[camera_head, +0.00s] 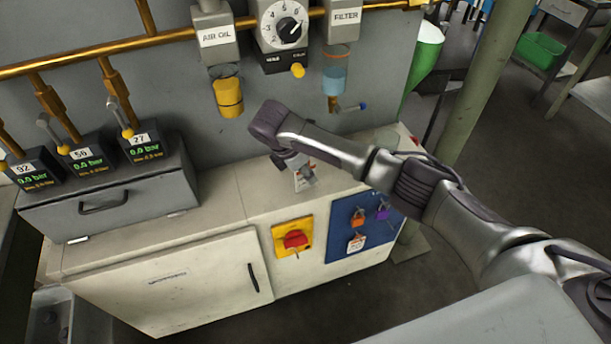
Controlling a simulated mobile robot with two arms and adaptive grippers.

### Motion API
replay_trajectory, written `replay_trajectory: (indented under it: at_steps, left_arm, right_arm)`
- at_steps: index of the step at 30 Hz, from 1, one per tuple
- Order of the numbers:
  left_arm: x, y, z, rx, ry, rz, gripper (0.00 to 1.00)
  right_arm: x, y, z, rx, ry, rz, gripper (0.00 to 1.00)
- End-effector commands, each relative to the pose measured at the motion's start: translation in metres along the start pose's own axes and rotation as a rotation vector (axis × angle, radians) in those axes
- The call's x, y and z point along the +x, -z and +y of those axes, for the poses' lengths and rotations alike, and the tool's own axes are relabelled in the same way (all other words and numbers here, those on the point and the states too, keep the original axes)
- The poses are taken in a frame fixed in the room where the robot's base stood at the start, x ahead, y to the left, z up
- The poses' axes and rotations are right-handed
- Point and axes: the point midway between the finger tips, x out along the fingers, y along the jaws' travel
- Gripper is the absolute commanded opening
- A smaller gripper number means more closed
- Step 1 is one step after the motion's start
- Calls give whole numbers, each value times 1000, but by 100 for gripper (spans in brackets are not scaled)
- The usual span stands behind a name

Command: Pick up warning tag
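A small white tag with red marks (299,185) shows at the cabinet's top, partly hidden by my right gripper. My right gripper (309,178) points down right at this tag, seen from above. I cannot tell whether its fingers touch the tag or are open or shut. A second white tag with an orange-red top (356,244) hangs on the blue board (340,225) on the cabinet front, below and right of the gripper. My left gripper is not in view.
The blue board also holds an orange padlock (357,217) and a purple padlock (382,212). A red rotary switch (295,240) on yellow is left of it. A grey drawer box (110,200) with gauges stands left. Air oil (228,97) and filter units (336,75) hang above. The counter left of the gripper is clear.

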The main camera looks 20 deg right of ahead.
Motion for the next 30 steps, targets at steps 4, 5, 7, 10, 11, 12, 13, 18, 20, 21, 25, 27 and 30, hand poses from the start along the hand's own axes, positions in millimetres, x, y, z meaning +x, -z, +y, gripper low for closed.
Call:
replay_trajectory:
  at_steps: [4,5,7,10,11,12,13,18,20,21,25,27,30]
  left_arm:
    - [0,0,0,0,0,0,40]
    - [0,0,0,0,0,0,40]
    - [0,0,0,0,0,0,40]
    - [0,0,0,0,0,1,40]
    - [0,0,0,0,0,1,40]
    - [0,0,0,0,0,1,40]
    - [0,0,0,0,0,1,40]
    - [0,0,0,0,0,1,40]
    - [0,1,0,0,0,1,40]
    - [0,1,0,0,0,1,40]
    - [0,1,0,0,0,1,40]
    - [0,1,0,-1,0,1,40]
    - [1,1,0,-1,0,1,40]
  right_arm:
    - [0,0,0,0,0,0,38]
    - [0,0,0,0,0,0,36]
    - [0,0,0,0,0,0,24]
    - [0,0,0,0,0,0,8]
    - [0,0,0,0,0,0,2]
    - [0,0,0,0,0,0,0]
    - [0,0,0,0,0,0,0]
    - [0,0,0,0,0,0,0]
    - [0,0,0,0,-1,0,0]
    - [-1,0,0,0,-1,0,0]
    - [-4,-2,1,0,-2,1,0]
    - [-9,-4,1,1,-3,1,0]
    - [-20,-8,1,1,-4,1,0]
